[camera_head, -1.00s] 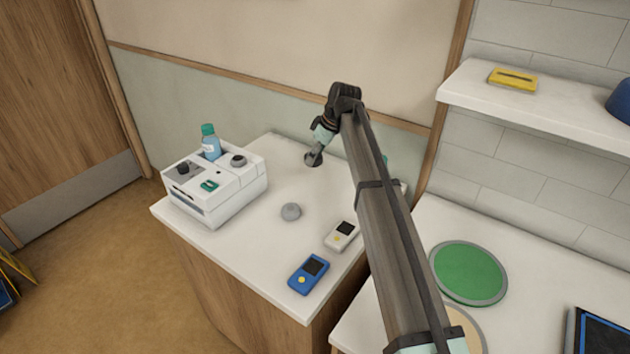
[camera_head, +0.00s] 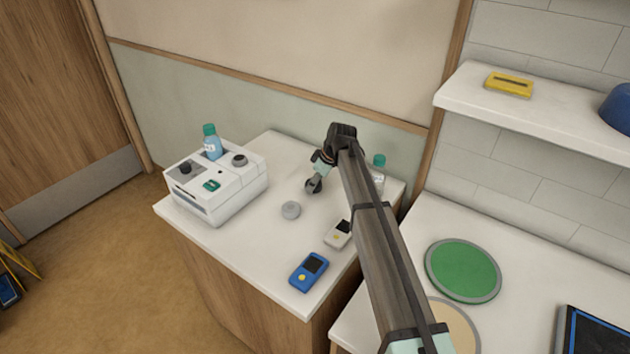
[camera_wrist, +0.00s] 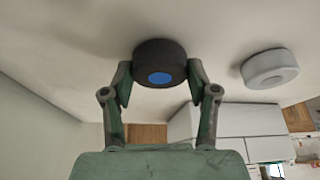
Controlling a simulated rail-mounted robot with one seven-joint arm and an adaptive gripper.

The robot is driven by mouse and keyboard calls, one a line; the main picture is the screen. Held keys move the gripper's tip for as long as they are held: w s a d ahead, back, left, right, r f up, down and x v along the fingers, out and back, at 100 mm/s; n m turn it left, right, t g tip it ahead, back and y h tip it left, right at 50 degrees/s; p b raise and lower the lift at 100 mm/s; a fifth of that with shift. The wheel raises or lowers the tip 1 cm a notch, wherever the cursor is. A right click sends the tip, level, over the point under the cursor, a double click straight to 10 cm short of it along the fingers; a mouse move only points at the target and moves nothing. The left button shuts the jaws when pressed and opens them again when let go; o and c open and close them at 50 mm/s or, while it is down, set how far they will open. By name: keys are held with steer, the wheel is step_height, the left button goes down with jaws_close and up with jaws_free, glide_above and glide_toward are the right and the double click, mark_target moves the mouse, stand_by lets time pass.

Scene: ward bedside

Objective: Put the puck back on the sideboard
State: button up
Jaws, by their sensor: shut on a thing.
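A dark puck (camera_wrist: 160,62) with a blue centre sits between the fingers of my gripper (camera_wrist: 160,80) in the wrist view; the fingers are shut on it. In the head view my gripper (camera_head: 316,178) is low over the back middle of the white-topped sideboard (camera_head: 248,246), with the puck (camera_head: 313,186) at its tip. I cannot tell whether the puck touches the top. A light grey puck (camera_head: 290,210) lies on the sideboard in front of it, apart from it, and also shows in the wrist view (camera_wrist: 270,68).
A white device (camera_head: 215,190) with a blue bottle (camera_head: 211,143) stands left. A white meter (camera_head: 338,234) and a blue meter (camera_head: 309,271) lie front right. A green-capped bottle (camera_head: 378,165) is partly behind my arm. Bare top lies left of the grey puck.

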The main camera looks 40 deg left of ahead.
steer(key=shift+f, duration=0.2)
steer(key=o, duration=1.6)
steer(key=shift+c, duration=0.2)
steer(key=shift+r, duration=0.1)
steer(key=shift+r, duration=0.15)
steer(key=b+v, duration=0.3)
steer(key=v, duration=0.9)
